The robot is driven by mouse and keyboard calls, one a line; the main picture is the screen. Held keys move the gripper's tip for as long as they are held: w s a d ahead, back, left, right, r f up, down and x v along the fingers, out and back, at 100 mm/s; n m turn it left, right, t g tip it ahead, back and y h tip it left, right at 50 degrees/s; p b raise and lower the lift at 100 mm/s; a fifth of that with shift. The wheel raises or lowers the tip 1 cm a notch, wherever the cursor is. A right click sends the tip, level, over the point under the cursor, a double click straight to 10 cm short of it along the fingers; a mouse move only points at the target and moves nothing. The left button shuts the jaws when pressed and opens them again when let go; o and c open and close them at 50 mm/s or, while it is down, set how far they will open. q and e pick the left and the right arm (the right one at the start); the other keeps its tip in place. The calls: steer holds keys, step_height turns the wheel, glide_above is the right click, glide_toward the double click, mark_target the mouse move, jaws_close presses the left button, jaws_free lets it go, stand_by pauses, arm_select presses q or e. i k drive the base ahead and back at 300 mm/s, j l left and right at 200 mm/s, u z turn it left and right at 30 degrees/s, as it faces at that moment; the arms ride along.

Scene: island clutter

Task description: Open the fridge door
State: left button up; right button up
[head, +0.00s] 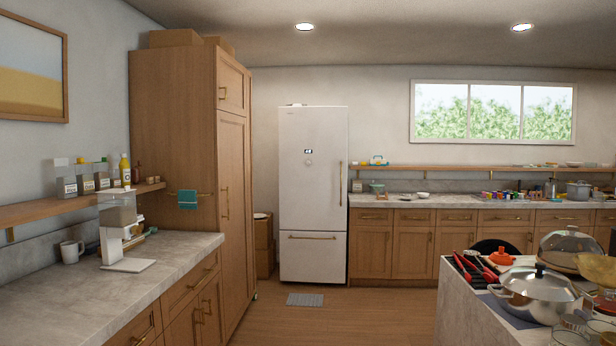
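A white fridge (313,195) stands against the far wall, near the middle of the head view. Its tall upper door is shut, with a small dark display and a vertical brass handle (340,184) along its right edge. A lower drawer front (312,257) with a horizontal brass handle is also shut. Neither of my grippers shows in the head view. The fridge is well away across the floor.
A marble counter (170,265) and a tall wooden cabinet (190,150) line the left. A cluttered island (460,310) with a silver pot (538,292) stands at the front right. Clear wooden floor (350,320) leads between them, with a small grey mat (305,299) before the fridge.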

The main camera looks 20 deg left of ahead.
mark_target(313, 198)
steer(key=i+j+u, duration=0.45)
steer(key=i, duration=0.35)
steer(key=i+u, duration=0.45)
steer(key=i, duration=0.35)
steer(key=i+z, duration=0.2)
steer(key=i, duration=3.5)
